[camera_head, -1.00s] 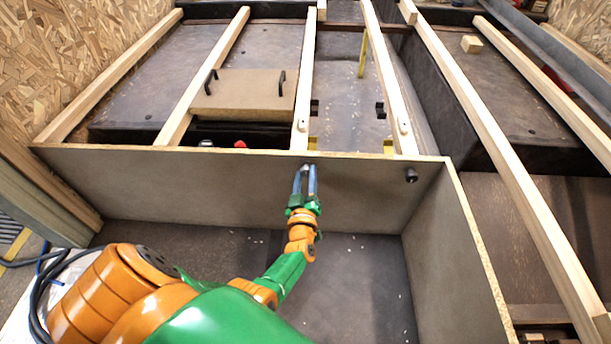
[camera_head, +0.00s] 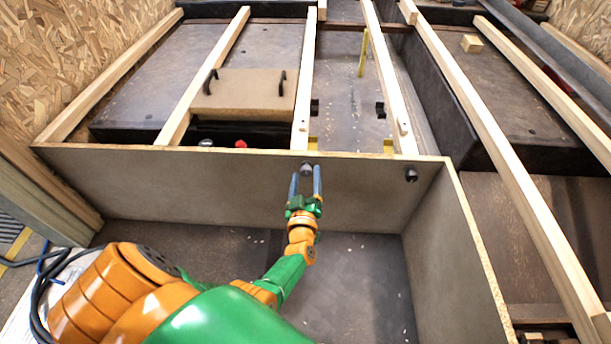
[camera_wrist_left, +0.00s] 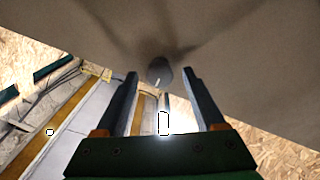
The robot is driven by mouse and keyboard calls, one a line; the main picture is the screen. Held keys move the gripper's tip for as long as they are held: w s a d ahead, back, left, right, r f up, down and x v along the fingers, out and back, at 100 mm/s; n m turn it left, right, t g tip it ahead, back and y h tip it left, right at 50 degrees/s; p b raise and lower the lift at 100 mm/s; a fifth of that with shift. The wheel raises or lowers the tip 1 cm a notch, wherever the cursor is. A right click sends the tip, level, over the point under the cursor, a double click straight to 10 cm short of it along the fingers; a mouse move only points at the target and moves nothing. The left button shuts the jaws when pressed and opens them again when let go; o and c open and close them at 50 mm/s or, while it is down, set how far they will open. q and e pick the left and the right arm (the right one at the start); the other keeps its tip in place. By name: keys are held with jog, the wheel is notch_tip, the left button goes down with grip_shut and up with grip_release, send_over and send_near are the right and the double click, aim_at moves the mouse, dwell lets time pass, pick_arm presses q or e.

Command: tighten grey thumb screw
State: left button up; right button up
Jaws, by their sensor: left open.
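The grey thumb screw (camera_head: 306,168) sticks out near the top edge of the upright panel (camera_head: 200,185). It also shows in the left wrist view as a rounded grey knob (camera_wrist_left: 160,70). My left gripper (camera_head: 305,178) is open, with its blue fingers pointing up at the panel, one on each side of the screw. In the left wrist view the knob lies between the two fingertips (camera_wrist_left: 160,75), with a gap on either side. I cannot tell how deep the screw sits. My right gripper is not in view.
A second, darker knob (camera_head: 411,175) sits on the same panel to the right. A side panel (camera_head: 468,250) closes the right end. Wooden slats (camera_head: 305,85) run away behind the panel. A brown box lid with two black handles (camera_head: 245,97) lies on the left slats.

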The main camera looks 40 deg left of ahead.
pick_arm(q)
jog(key=p+v, duration=0.2)
jog(key=v, duration=0.4)
jog(key=shift+s+d, duration=0.15)
jog(key=shift+s, duration=0.05)
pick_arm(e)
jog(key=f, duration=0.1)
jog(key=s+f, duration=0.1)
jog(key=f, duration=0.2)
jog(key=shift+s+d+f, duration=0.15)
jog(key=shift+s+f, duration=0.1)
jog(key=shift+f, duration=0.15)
